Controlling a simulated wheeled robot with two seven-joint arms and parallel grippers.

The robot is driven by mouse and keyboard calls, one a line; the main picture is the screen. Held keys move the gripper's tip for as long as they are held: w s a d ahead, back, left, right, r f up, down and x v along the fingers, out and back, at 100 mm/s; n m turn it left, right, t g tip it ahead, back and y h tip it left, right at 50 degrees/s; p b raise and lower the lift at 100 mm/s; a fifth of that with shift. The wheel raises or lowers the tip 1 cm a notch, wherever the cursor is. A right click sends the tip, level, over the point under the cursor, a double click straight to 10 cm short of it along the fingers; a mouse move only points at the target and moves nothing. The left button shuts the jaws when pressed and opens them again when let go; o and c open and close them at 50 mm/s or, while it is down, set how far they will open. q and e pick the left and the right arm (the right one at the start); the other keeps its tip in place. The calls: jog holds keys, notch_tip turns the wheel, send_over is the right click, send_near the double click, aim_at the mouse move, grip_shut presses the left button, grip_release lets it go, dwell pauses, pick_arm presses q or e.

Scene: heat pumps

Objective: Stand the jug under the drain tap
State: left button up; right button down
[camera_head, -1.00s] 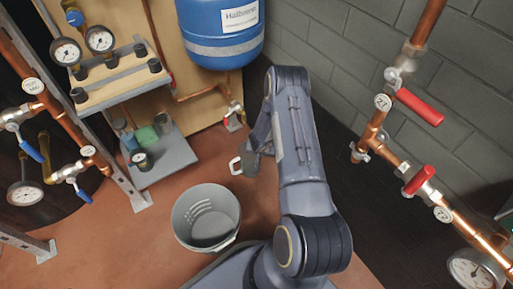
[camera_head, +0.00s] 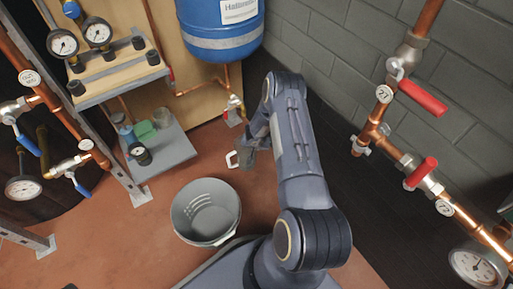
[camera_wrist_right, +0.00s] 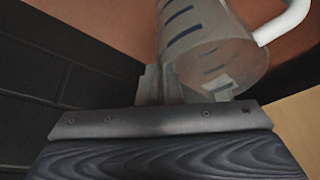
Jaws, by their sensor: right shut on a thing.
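The clear jug with a white handle (camera_head: 232,160) is held low over the floor in the head view, partly hidden by my right arm. In the right wrist view the jug (camera_wrist_right: 205,50) shows dark graduation marks and lies between the fingers of my right gripper (camera_wrist_right: 165,87), which is shut on it. My left gripper is not in view.
A grey bucket (camera_head: 206,211) stands on the floor left of my arm. A low grey shelf (camera_head: 165,157) with small containers is at left. Copper pipes with red levers (camera_head: 422,97) run along the right wall. Some reddish floor (camera_head: 150,225) is clear.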

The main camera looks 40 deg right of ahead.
jog(key=c, duration=1.6)
grip_release()
jog(key=shift+f, duration=0.1)
jog(key=p+v, duration=0.4)
jog(key=v, duration=0.8)
jog(key=shift+p, duration=0.35)
